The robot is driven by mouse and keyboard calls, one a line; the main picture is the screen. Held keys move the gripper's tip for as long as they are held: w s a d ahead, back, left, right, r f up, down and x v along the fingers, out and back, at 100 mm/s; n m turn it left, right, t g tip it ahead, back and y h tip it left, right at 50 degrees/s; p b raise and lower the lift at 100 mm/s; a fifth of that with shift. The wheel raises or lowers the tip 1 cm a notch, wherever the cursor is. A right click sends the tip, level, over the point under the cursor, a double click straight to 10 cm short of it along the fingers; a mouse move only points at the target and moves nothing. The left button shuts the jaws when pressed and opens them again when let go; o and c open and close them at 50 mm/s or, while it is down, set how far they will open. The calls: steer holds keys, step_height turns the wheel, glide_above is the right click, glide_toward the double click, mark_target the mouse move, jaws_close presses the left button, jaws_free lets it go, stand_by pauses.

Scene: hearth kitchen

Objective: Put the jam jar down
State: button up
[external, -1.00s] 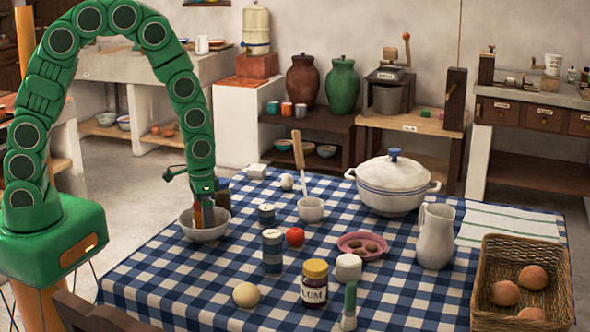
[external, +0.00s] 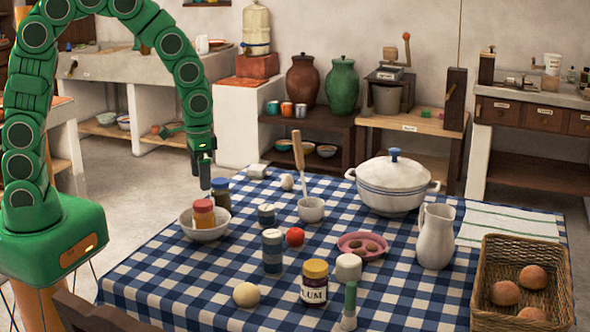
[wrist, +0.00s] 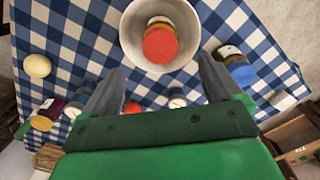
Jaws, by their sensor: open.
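A small jar with an orange-red lid (external: 204,213) stands in the white bowl (external: 206,236) at the left end of the checked table. In the wrist view the same jar's lid (wrist: 164,45) shows inside the bowl (wrist: 128,32). My gripper (external: 204,184) hangs above the bowl, clear of the jar. In the wrist view my gripper's two fingers (wrist: 160,82) are spread wide with nothing between them. A jar labelled "LUM" with a yellow lid (external: 315,284) stands near the table's front edge.
A dark blue-lidded jar (external: 221,194) stands just behind the bowl. A blue shaker (external: 272,253), a red tomato (external: 295,237) and a white pot (external: 392,190) stand to the right. A bread basket (external: 525,310) is at the right corner.

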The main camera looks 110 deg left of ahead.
steer(key=shift+r, duration=0.25)
steer(key=shift+d+r, duration=0.2)
steer(key=shift+d, duration=0.1)
steer(key=s+d+r+m, duration=0.2)
steer(key=s+d+r, duration=0.15)
steer(key=d, duration=0.55)
steer(key=s+d+r+m, duration=0.2)
steer(key=d+r, duration=0.3)
steer(key=d, duration=0.4)
steer(key=s+d+r+m+g, duration=0.1)
steer(key=s+d+r+m, duration=0.1)
steer(key=s+d, duration=0.3)
steer(key=s+d+r+m, duration=0.2)
steer(key=s+d, duration=0.4)
steer(key=s, duration=0.3)
steer(key=shift+r+m+g, duration=0.4)
steer(key=shift+m, duration=0.1)
